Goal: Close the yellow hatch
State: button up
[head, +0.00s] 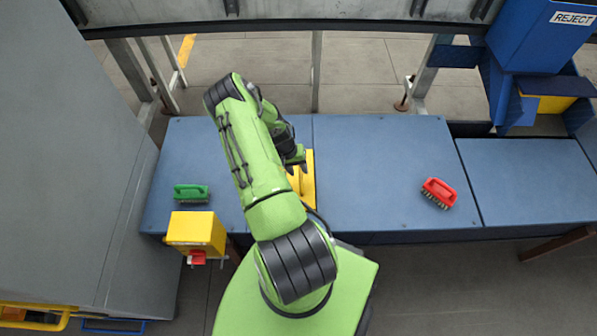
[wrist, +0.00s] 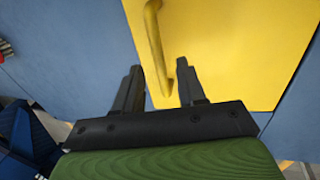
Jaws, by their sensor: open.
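The yellow hatch (head: 309,188) is on the blue worktop, partly hidden behind my arm in the head view. In the wrist view the hatch (wrist: 225,45) is a flat yellow panel with a curved yellow bar handle (wrist: 154,40). My gripper (head: 297,166) is over the hatch. In the wrist view my gripper (wrist: 160,70) is open, its two black fingers spread, with the lower end of the handle showing between the fingertips. I cannot tell whether the fingers touch the handle, or how far the hatch stands open.
A green brush (head: 191,193) lies on the worktop (head: 375,170) at left, a red brush (head: 439,193) at right. A yellow box (head: 197,231) with a red part is at the front left edge. A blue REJECT bin (head: 540,38) stands at the back right.

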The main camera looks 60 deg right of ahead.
jog(key=shift+x, duration=0.8)
jog(key=shift+c, duration=0.4)
grip_shut()
